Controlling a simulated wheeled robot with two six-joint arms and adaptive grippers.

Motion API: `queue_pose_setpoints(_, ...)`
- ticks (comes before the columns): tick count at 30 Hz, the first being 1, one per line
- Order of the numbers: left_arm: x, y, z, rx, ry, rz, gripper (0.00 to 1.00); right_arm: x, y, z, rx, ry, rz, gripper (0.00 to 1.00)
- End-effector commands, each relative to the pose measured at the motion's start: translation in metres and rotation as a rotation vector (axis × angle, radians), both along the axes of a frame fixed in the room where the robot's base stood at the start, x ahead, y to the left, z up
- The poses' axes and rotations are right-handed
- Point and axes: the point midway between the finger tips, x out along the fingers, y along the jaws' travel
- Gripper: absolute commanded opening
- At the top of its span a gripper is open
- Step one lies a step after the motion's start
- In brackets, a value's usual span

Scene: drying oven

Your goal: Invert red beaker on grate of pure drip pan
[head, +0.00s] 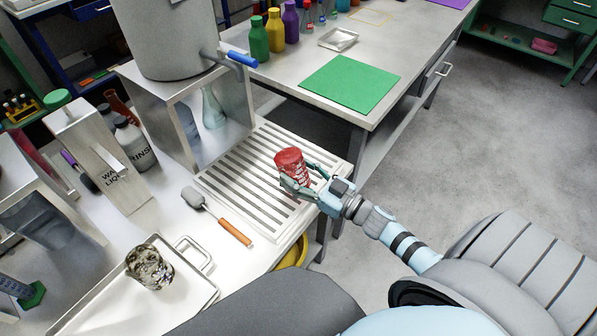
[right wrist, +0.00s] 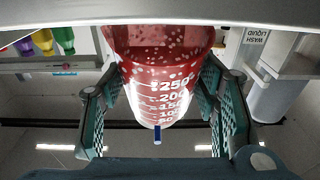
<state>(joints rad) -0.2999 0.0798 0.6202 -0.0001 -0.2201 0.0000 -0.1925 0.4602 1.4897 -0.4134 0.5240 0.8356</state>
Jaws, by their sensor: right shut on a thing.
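The red beaker (head: 289,158) is in my right gripper (head: 303,183), over the right side of the slatted grate of the white drip pan (head: 243,188). The right wrist view is upside down: the label behind reads inverted and ceiling lights are at the bottom. There the beaker (right wrist: 158,75) has its 250 mark toward the pan side, so it is mouth down and roughly upright. The gripper's green-padded fingers (right wrist: 155,108) are closed around its sides. A pale edge hides the beaker's rim, so contact with the grate cannot be told. My left gripper is not in view.
A grey tank (head: 170,40) on a metal stand is behind the grate. An orange-handled brush (head: 233,231) lies along the pan's front left. The grate's left part is clear.

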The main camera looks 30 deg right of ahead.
Motion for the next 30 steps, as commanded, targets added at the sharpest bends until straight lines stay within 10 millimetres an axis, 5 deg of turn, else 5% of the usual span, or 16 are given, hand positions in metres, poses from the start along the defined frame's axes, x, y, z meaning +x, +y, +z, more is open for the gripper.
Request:
queue_pose_setpoints(4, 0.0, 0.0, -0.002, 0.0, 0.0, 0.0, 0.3, 0.0, 0.0, -0.003, 0.0, 0.0, 0.0, 0.24)
queue_pose_setpoints(5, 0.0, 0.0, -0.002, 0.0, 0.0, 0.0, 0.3, 0.0, 0.0, -0.003, 0.0, 0.0, 0.0, 0.57)
queue_pose_setpoints(9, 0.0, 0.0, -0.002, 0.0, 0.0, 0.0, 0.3, 0.0, 0.0, -0.002, 0.0, 0.0, 0.0, 0.79)
queue_pose_setpoints(20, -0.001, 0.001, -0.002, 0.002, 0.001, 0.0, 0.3, -0.004, -0.001, -0.003, 0.0, 0.002, 0.001, 0.79)
queue_pose_setpoints(30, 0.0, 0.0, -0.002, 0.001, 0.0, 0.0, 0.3, -0.08, -0.029, -0.01, -0.001, 0.005, 0.003, 0.79)
